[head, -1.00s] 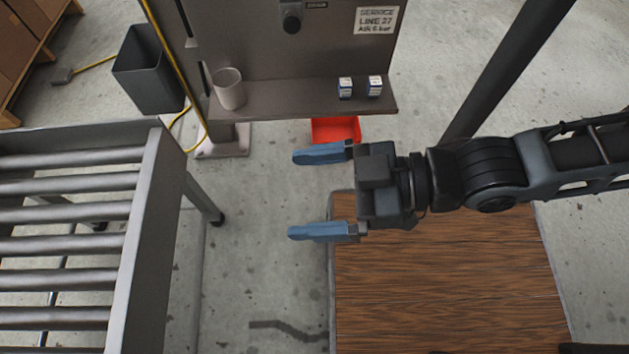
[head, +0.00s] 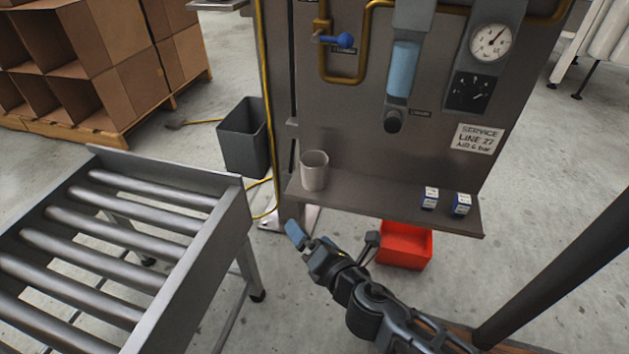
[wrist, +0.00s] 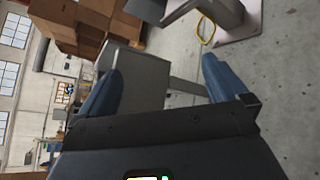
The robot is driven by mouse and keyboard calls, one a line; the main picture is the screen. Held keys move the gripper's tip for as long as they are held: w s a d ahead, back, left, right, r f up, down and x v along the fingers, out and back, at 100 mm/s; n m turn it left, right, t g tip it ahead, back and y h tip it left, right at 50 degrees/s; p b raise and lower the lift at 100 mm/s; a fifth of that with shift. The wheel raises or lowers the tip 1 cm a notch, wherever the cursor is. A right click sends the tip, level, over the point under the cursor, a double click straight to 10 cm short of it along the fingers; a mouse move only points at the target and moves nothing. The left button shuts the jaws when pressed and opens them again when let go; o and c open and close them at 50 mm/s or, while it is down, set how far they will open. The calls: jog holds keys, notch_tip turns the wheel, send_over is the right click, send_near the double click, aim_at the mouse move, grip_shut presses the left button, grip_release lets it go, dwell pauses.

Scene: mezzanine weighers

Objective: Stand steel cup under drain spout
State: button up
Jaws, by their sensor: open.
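A pale grey cup (head: 314,170), which I take for the steel cup, stands upright near the left end of the panel's shelf (head: 385,203). The drain spout appears to be the dark round knob-like fitting (head: 392,121) below the blue filter bowl (head: 403,70), above the shelf and right of the cup. My gripper (head: 297,236) is open and empty, below and in front of the shelf's left end, apart from the cup. In the wrist view its two blue fingers (wrist: 160,85) are spread, with no cup visible between them.
Two small blue-and-white boxes (head: 446,201) stand on the shelf's right part. A red bin (head: 404,245) sits below the shelf. A roller conveyor (head: 190,290) is at left, a dark grey waste bin (head: 243,137) behind it. The shelf between cup and boxes is clear.

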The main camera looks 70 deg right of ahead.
jog(key=w+d+n+g+h+b, duration=0.1)
jog(key=w+d+n+h, duration=0.2)
jog(key=d, duration=0.5)
jog(key=n+g+h, duration=0.2)
jog(key=n+h, duration=0.1)
send_near(313, 154)
jog(key=b+x, duration=0.2)
jog(key=x, duration=0.5)
jog(key=shift+f, duration=0.1)
jog(key=shift+a, duration=0.1)
jog(key=c, duration=1.1)
